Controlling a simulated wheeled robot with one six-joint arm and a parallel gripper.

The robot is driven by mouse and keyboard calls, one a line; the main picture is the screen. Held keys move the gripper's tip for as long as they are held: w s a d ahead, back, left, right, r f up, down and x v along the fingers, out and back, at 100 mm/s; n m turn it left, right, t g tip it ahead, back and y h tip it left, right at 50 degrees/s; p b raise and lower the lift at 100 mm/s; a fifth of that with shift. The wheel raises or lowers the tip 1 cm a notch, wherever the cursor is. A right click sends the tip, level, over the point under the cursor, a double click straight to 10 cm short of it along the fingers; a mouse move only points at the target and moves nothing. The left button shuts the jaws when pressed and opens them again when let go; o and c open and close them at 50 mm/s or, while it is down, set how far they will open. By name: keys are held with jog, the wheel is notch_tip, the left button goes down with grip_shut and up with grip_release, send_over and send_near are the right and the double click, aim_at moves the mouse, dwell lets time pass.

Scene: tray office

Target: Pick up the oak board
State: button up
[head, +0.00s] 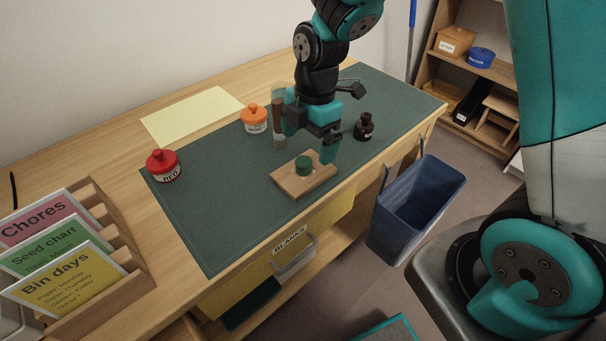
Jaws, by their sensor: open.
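The oak board (287,183) is a small light-brown slab lying flat on the dark green mat (215,210), near the mat's front edge. A small green round thing (303,162) stands on top of the board. My gripper (305,151) is open, pointing down over the far side of the board. One teal finger comes down by the board's far right edge, and the other is farther left. I cannot tell whether either finger touches the board. Part of the board's far side is hidden by the gripper.
A red jar (163,165), an orange jar (254,119), a brown-and-grey upright thing (279,135) and a dark bottle (364,127) stand on the mat. A wooden card rack (110,262) is at left. A blue bin (415,205) hangs at the desk's front. The mat's front left is clear.

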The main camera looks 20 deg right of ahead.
aim_at(305, 160)
jog(key=f, duration=0.5)
jog(key=a+f, duration=0.1)
jog(key=f, duration=0.1)
jog(key=shift+f, duration=0.25)
jog(key=c, duration=0.7)
jog(key=shift+o, duration=0.2)
jog(key=shift+r, duration=0.1)
